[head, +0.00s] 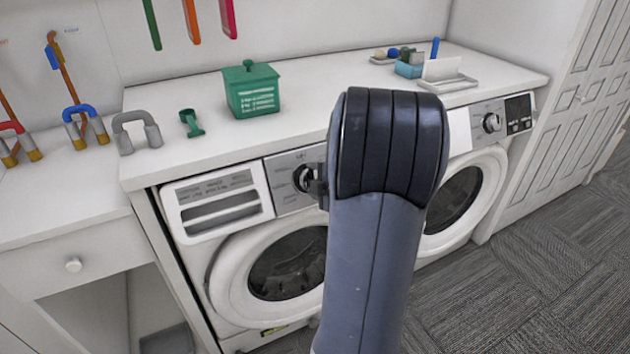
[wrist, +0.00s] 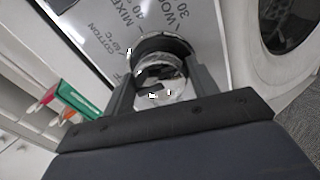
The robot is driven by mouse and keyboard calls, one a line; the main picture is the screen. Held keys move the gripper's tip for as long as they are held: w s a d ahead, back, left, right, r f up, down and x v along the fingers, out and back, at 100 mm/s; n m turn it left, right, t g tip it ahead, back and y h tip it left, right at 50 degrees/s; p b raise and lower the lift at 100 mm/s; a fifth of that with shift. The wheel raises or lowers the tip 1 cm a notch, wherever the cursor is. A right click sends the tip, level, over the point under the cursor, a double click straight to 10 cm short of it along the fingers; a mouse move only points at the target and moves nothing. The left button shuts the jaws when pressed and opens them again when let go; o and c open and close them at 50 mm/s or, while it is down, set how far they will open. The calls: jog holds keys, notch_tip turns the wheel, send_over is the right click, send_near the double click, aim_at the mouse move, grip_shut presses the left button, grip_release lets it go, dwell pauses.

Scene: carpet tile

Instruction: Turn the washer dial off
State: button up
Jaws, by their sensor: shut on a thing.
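The washer dial (head: 303,179) is a dark-ringed knob with a bright face on the grey control panel of the left washer (head: 220,280). In the wrist view the dial (wrist: 160,75) sits between the two fingers of my gripper (wrist: 162,88), which is shut on it. Printed labels such as COTTON and MIX show on the panel around it; the OFF mark is partly hidden. In the head view my gripper (head: 320,186) reaches the dial from the right, mostly hidden behind my arm. The dial's exact pointer position cannot be told.
A second washer (head: 465,195) with its own dial (head: 491,123) stands to the right. The white counter (head: 190,160) above holds a green box (head: 251,90), a small green object (head: 191,123) and a tray (head: 447,84). Grey carpet (head: 540,240) lies clear at the right.

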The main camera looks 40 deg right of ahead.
jog(key=o, duration=1)
jog(key=p+v, duration=0.1)
jog(key=v, duration=0.9)
jog(key=shift+s+a+r+p, duration=0.15)
jog(key=shift+s+p, duration=0.15)
jog(key=shift+s, duration=0.05)
jog(key=shift+w, duration=0.1)
jog(key=b+x, duration=0.1)
jog(key=x, duration=0.9)
jog(key=shift+w, duration=0.3)
